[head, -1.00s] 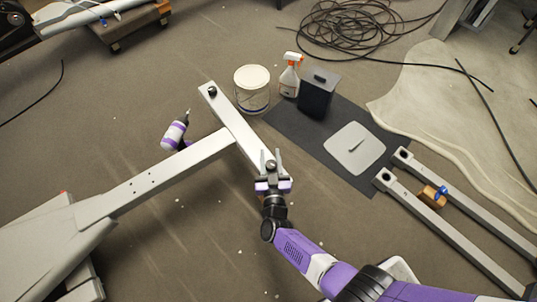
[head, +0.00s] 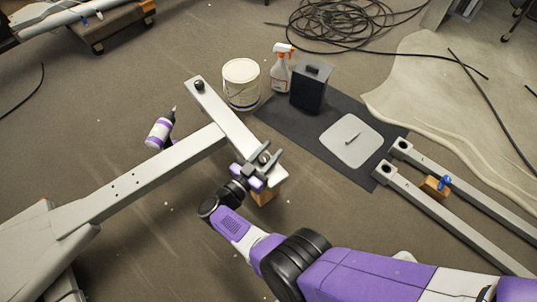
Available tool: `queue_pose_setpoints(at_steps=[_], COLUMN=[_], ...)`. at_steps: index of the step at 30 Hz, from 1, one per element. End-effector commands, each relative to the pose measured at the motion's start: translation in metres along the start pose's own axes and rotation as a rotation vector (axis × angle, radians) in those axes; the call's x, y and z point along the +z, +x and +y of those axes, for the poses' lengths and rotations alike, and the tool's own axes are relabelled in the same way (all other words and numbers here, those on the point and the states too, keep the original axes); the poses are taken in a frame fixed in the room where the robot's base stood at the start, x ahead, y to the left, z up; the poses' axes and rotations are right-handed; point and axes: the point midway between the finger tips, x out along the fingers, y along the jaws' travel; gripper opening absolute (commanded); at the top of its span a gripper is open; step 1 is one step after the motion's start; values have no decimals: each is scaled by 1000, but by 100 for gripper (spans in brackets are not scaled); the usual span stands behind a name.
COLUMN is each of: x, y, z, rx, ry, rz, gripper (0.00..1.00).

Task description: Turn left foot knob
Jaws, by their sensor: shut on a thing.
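The T-shaped grey metal foot bar (head: 214,112) lies on the floor and joins a long grey beam (head: 150,176). A black knob (head: 199,86) stands at the bar's far end. Another dark knob (head: 264,157) is at the near end, partly hidden by my gripper. My gripper (head: 263,160) comes in from the lower left of that near knob, with its fingers on either side of it, shut on it. A small wooden block (head: 263,195) shows beneath the near end of the bar.
A purple and white drill-like tool (head: 160,133) stands left of the bar. A white bucket (head: 241,85), a spray bottle (head: 281,69) and a black box (head: 310,88) stand behind. A dark mat (head: 286,126) with a grey plate (head: 351,140) and two rails (head: 450,214) lie right.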

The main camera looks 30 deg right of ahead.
Motion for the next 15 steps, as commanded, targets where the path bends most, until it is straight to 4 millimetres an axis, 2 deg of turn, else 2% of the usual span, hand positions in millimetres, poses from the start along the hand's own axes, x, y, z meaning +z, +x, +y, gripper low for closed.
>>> queue_pose_setpoints(at_steps=[15], x=[0], y=[1], z=[3], rx=[60], ry=[-1], rz=[0], gripper=[0])
